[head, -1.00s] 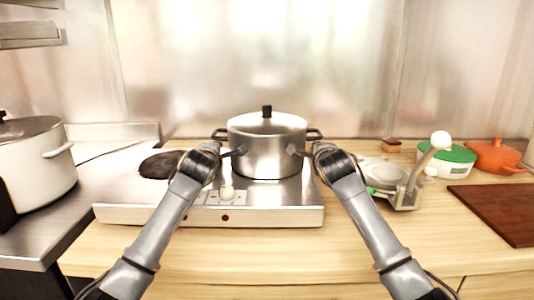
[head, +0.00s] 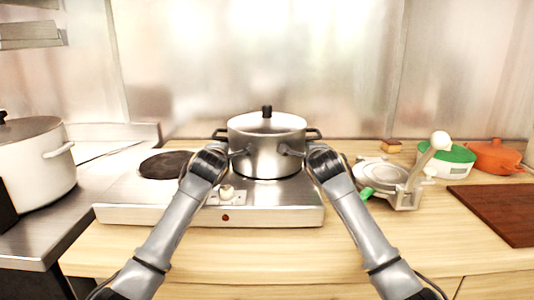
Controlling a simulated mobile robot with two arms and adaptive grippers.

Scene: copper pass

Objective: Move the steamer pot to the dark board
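The steamer pot (head: 267,150) is a steel pot with a lid, a black lid knob and dark side handles. It stands upright on the right side of the steel two-plate stove. The dark board (head: 497,212) is a reddish-brown slab at the right edge of the counter, with a bare top. My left gripper (head: 240,153) is at the pot's left front side, below the left handle. My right gripper (head: 286,150) is at its right front side, below the right handle. Finger opening and contact with the pot are unclear.
The stove (head: 180,213) has a bare dark plate (head: 168,164) on the left. A large white pot (head: 35,160) stands far left. A press-like tool (head: 400,190), a green-lidded container (head: 455,161) and an orange pot (head: 494,156) stand on the right. The front counter is clear.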

